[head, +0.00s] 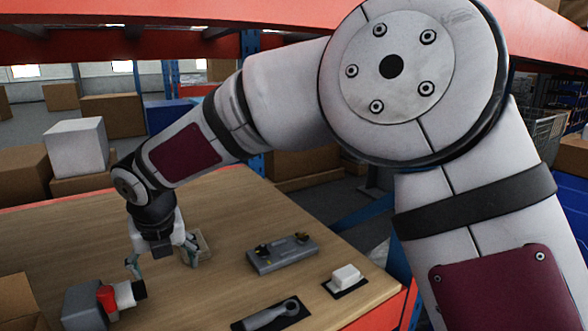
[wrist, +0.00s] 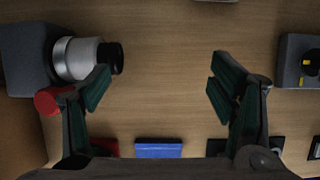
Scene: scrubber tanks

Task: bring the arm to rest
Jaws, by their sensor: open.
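My gripper (head: 163,262) is open and empty above the wooden table (head: 210,290), pointing down. In the wrist view my gripper (wrist: 160,85) has its two dark green finger pads wide apart, with only bare wood between them. My arm bends from the right side of the head view over to the left. A grey block with a silver and black cylinder (wrist: 85,58) and a red knob (wrist: 52,100) is beside the left finger. The left finger overlaps it in the wrist view, and I cannot tell whether they touch.
A grey fixture (head: 283,254) lies right of my gripper. A white block (head: 346,276) on a dark pad and a grey tool (head: 270,314) on a dark mat are nearer the table's right edge. An orange shelf beam (head: 180,45) crosses above.

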